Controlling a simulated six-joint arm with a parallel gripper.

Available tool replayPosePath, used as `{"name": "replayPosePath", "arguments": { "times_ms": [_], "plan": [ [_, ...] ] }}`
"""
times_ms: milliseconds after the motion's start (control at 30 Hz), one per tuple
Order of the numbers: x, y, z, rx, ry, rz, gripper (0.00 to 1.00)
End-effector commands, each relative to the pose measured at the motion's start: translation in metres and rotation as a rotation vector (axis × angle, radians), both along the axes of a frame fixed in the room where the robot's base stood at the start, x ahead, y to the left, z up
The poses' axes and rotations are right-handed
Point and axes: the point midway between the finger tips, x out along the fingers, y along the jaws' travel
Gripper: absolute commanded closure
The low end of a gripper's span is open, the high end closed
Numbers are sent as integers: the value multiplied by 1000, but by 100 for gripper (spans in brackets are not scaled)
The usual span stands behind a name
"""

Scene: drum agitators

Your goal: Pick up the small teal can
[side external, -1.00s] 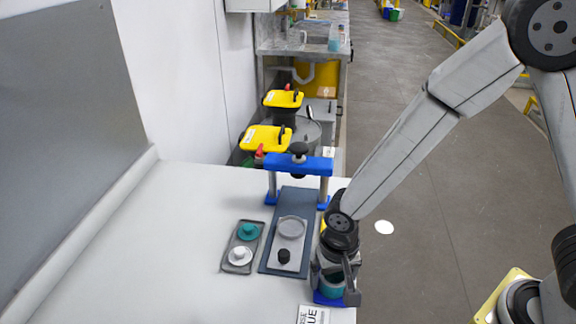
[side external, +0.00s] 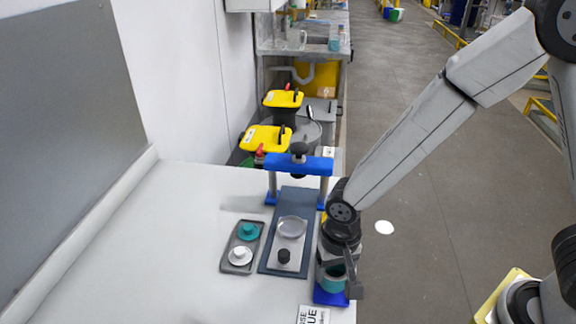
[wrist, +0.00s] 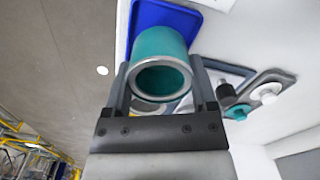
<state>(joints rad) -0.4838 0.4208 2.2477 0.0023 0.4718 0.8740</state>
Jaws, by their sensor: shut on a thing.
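The small teal can (side external: 333,282) is in my gripper (side external: 338,276), above the blue pad (side external: 330,297) at the right edge of the table in the side external view. In the wrist view the can (wrist: 158,50) is between the two fingers of my gripper (wrist: 160,85), its open metal-rimmed end facing the camera. The fingers are shut on its sides. The blue pad (wrist: 150,14) lies behind it. The can appears a little clear of the pad.
A grey tray (side external: 228,266) holds a teal lid (side external: 248,231) and a white lid (side external: 240,255). A printed card (side external: 312,314) lies at the front. The table's left is clear.

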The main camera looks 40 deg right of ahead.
Motion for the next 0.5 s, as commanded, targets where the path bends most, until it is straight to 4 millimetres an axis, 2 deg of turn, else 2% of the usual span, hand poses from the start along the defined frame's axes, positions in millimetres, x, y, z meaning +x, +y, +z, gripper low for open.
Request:
{"name": "replayPosePath", "arguments": {
  "times_ms": [500],
  "plan": [
    [1, 0, 65, 1, -4, 0, 83]
  ]
}}
